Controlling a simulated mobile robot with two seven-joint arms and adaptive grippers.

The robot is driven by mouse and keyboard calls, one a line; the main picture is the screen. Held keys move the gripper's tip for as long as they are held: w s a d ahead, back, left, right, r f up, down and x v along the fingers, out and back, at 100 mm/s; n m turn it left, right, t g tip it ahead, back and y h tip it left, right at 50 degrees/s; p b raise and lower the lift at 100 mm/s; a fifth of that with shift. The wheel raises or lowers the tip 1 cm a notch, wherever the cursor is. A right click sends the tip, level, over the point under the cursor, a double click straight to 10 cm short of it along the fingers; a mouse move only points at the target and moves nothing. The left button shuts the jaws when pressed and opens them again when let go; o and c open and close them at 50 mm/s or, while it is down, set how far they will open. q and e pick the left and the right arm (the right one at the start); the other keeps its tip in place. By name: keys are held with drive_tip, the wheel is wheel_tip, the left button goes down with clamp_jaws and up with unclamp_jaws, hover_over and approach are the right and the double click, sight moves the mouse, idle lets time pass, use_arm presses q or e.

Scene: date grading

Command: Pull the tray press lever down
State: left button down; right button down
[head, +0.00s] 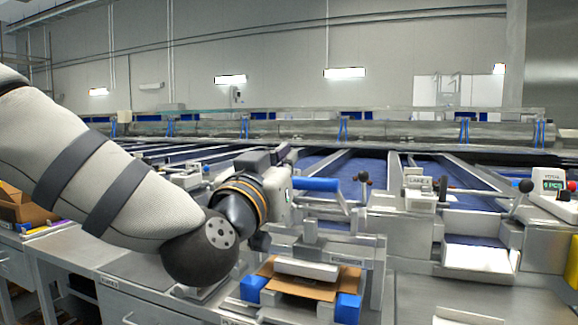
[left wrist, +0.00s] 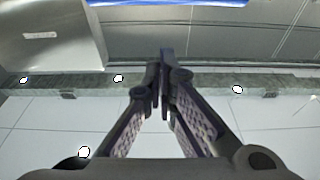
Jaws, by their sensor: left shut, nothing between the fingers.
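The tray press (head: 378,262) stands at the front centre of the head view. Its lever has a blue grip (head: 315,184), which sits high, roughly level, above the press frame. A brown cardboard tray (head: 318,288) lies in the press between blue blocks (head: 347,308), under a pale press plate (head: 306,268). My left gripper (head: 283,154) is just left of the blue grip, partly hidden by my wrist. In the left wrist view the fingers (left wrist: 161,80) are shut together and empty. A blue bar (left wrist: 165,3) crosses the top edge there, apart from the fingertips.
Blue conveyor lanes (head: 400,170) run behind the press, with a lane box (head: 420,190) and black-knobbed levers to the right. A counter display (head: 549,183) stands at the far right. Cardboard boxes (head: 22,207) sit at the far left. My left arm covers much of the left bench.

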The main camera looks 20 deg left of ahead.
sight(299, 179)
use_arm(q)
drive_tip(key=x, duration=0.7)
drive_tip(key=shift+w+f+b, duration=0.25)
drive_tip(key=shift+w+b, duration=0.15)
drive_tip(key=shift+w, duration=0.05)
drive_tip(key=shift+s+f, duration=0.3)
drive_tip(key=shift+f, duration=0.2)
drive_tip(key=shift+s+f, duration=0.25)
drive_tip(key=shift+f, duration=0.25)
drive_tip(key=shift+s+f, duration=0.4)
drive_tip(key=shift+f, duration=0.1)
use_arm(e)
drive_tip(key=shift+s+f, duration=0.45)
drive_tip(key=shift+s, duration=0.05)
